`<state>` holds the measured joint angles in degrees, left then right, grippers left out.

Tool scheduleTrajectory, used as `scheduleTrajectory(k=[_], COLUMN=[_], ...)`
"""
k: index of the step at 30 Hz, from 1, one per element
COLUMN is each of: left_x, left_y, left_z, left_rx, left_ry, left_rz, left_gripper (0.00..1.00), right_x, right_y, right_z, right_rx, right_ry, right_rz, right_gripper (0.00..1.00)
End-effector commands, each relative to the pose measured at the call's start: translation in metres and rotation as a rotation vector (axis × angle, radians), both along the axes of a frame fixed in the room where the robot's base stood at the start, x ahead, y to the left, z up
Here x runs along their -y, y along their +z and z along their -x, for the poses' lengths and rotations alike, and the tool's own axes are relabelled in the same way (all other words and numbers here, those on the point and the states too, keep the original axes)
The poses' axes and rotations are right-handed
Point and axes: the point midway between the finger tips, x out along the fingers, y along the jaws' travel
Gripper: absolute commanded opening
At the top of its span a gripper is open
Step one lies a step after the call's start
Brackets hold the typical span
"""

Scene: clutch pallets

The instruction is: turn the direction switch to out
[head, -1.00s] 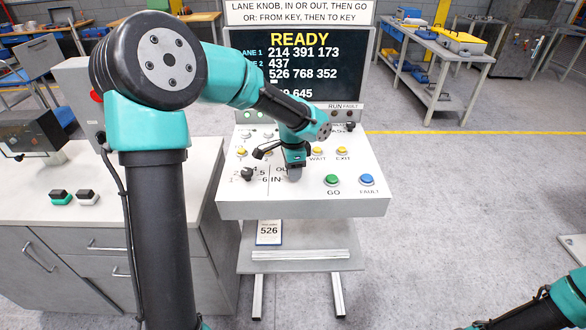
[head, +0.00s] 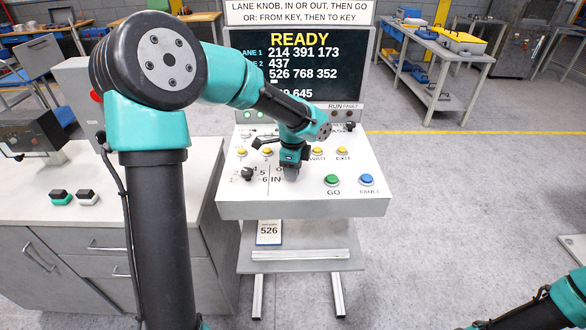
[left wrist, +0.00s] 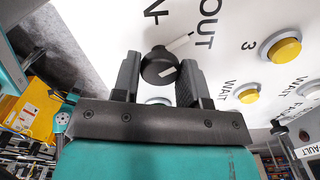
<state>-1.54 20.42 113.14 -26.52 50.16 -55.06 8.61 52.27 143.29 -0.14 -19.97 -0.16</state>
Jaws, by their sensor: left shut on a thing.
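The direction switch is a round black knob with a white mark (left wrist: 158,66), seen between my left fingers in the left wrist view. A pale bar runs from it towards the OUT lettering (left wrist: 207,22). My left gripper (left wrist: 160,75) is shut on this knob, one finger on each side. In the head view my left gripper (head: 291,174) points down at the sloping white panel (head: 300,203), covering the switch and part of the OUT lettering; IN shows beside it. My right gripper is out of view; only part of that arm shows at lower right.
A black lane knob (head: 247,174) stands left of my left gripper. Yellow buttons, a green GO button (head: 332,180) and a blue FAULT button (head: 367,179) surround it. The screen (head: 305,70) behind reads READY.

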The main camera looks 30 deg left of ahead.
Motion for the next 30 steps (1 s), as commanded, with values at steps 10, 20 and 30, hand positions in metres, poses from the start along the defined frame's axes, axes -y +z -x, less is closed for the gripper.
scheduleTrajectory(k=[10,20,30], left_x=[0.000,0.000,0.000], left_y=[0.000,0.000,0.029], left_z=[0.000,0.000,0.000], left_rx=[-0.001,0.000,0.004], left_ry=[0.000,0.001,0.000], left_rz=[0.000,0.000,0.000], left_gripper=[0.56,0.65,0.65], right_x=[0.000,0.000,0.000], right_y=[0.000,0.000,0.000], right_z=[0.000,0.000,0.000], right_rx=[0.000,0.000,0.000], right_ry=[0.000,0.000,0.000], right_rz=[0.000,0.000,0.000], right_gripper=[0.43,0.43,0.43])
